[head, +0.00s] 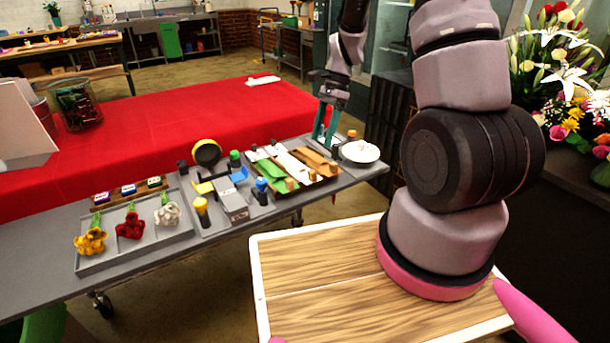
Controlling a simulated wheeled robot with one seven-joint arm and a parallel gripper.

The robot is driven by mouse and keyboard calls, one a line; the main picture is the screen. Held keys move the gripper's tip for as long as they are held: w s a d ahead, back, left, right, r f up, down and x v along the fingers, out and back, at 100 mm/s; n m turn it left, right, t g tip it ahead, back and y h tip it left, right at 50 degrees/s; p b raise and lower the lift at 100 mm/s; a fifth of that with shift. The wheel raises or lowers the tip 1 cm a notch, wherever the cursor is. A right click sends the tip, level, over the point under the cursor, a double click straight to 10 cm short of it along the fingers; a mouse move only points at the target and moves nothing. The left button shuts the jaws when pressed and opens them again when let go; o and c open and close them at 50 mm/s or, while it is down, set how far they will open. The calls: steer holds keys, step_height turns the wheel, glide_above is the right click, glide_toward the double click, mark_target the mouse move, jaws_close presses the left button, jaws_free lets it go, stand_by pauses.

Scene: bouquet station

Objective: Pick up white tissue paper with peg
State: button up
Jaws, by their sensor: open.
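The white tissue paper (289,163) lies as a pale strip in a dark tray (262,149) on the grey table, between a green strip (268,175) and a brown strip (318,162). Small wooden pegs (290,184) show at the near ends of the strips. My gripper (325,138) has teal fingers and points down, open and empty. In the picture it is above and right of the tray, near the back edge of the table. I cannot tell its exact height.
Right of the tray are a white plate (360,151) and small bottles. Left are a yellow tape roll (207,152), blue and green-capped bottles, and a grey tray (140,245) with yellow, red and white flowers. A red-covered table (190,120) stands behind.

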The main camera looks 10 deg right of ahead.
mark_target(312, 171)
steer(key=x, duration=1)
steer(key=shift+w, duration=0.1)
steer(key=shift+d, duration=0.1)
jaws_close()
stand_by(1.1)
